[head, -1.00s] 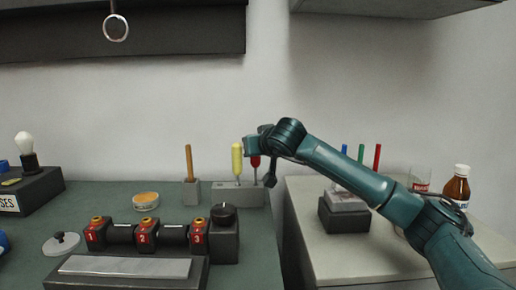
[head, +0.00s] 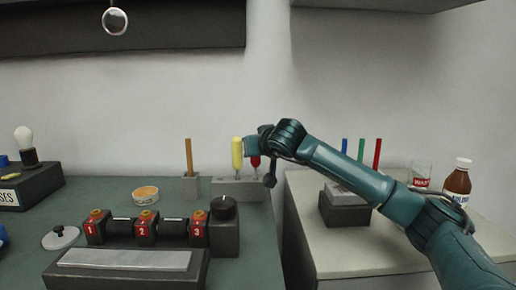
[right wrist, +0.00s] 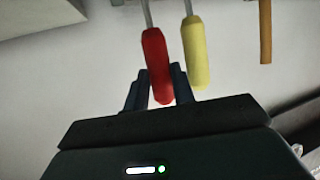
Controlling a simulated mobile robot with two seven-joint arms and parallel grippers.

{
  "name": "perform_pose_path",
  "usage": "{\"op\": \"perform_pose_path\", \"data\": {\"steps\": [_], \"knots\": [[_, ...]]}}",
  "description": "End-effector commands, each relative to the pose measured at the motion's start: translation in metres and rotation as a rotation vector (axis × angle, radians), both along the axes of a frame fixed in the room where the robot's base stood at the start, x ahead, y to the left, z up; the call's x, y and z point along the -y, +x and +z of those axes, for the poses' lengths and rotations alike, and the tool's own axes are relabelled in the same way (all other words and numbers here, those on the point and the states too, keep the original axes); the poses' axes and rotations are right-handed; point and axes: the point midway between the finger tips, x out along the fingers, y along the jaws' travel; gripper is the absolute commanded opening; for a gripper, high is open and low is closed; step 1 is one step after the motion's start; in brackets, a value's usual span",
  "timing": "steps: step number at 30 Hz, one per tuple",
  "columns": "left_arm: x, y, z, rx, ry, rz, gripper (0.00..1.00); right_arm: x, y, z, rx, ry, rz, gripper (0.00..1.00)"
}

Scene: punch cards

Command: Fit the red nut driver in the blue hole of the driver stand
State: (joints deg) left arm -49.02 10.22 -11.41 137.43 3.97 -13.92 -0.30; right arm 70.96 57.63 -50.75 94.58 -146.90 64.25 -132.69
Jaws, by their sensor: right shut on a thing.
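The red nut driver (head: 255,162) is upright at the right part of the grey driver stand (head: 225,190). My right gripper (head: 253,147) is at the upper part of its handle. In the right wrist view the red handle (right wrist: 158,70) is between the fingers of my right gripper (right wrist: 158,85), which is shut on it. A yellow-handled driver (head: 237,153) stands upright in the stand just left of it; it also shows in the right wrist view (right wrist: 195,55). The stand's holes, including the blue one, cannot be made out. My left gripper is not in view.
An orange stick (head: 189,156) in a small grey block stands left of the stand. A numbered switch unit (head: 146,229) and a knob block (head: 224,228) are in front. To the right, across a gap, a pale counter holds a pen block (head: 344,212), glass and brown bottle (head: 457,183).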

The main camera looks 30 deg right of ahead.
Motion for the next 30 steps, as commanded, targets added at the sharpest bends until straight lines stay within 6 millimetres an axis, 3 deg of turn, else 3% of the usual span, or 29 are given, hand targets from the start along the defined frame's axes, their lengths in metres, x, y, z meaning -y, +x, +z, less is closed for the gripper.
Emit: {"op": "perform_pose_path", "data": {"steps": [12, 13, 21, 26, 30], "knots": [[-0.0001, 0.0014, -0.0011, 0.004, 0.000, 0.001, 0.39, 0.0001, -0.0001, -0.0046, 0.001, -0.001, 0.000, 0.00], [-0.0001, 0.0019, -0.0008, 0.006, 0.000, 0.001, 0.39, 0.0001, -0.0001, -0.0046, 0.001, 0.000, 0.000, 0.27], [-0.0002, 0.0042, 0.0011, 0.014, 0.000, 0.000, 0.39, 0.0001, -0.0001, -0.0046, 0.000, 0.000, 0.000, 0.49], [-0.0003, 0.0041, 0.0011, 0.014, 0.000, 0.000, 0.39, 0.0001, -0.0001, -0.0047, 0.000, 0.000, 0.000, 0.50], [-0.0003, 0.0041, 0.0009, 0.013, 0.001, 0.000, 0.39, 0.0001, -0.0001, -0.0052, -0.001, 0.000, 0.000, 0.61]]}}
